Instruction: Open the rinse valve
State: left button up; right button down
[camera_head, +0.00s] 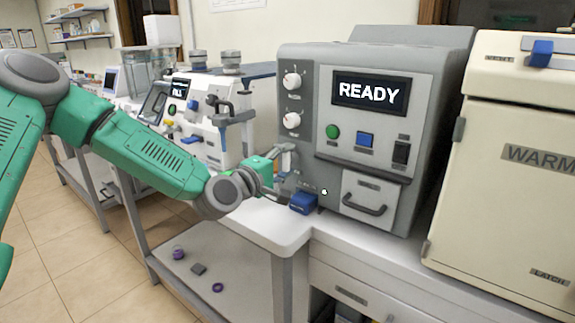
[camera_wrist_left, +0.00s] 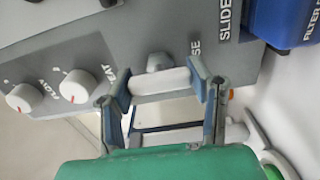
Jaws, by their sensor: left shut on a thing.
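My left gripper (camera_head: 284,160) reaches the left side of the grey machine (camera_head: 375,125) whose screen reads READY. In the left wrist view the gripper (camera_wrist_left: 165,82) is shut on a white lever handle (camera_wrist_left: 160,81), one finger at each end. The handle sits at a grey knob-like pivot (camera_wrist_left: 159,62) on the machine's panel. A partly hidden label ending in "SE" (camera_wrist_left: 196,50) is beside it, so this appears to be the rinse valve. In the head view the handle is mostly hidden by the gripper. My right gripper is not in view.
A blue block (camera_head: 303,203) stands low beside the gripper. White dials (camera_head: 292,81) and a drawer with a handle (camera_head: 366,205) are on the machine front. A cream cabinet marked WARM (camera_head: 520,190) stands at right. Small purple items lie on the lower shelf (camera_head: 225,265).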

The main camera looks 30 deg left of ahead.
pick_arm(q)
jog(key=shift+a+f, duration=0.15)
dwell(0.3)
jog(key=o, duration=1.2)
jog(key=shift+a, duration=0.2)
jog(key=s, duration=0.8)
jog(key=s+a, duration=0.1)
jog(key=s, duration=0.3)
jog(key=shift+f, duration=0.1)
jog(key=shift+w+d, duration=0.1)
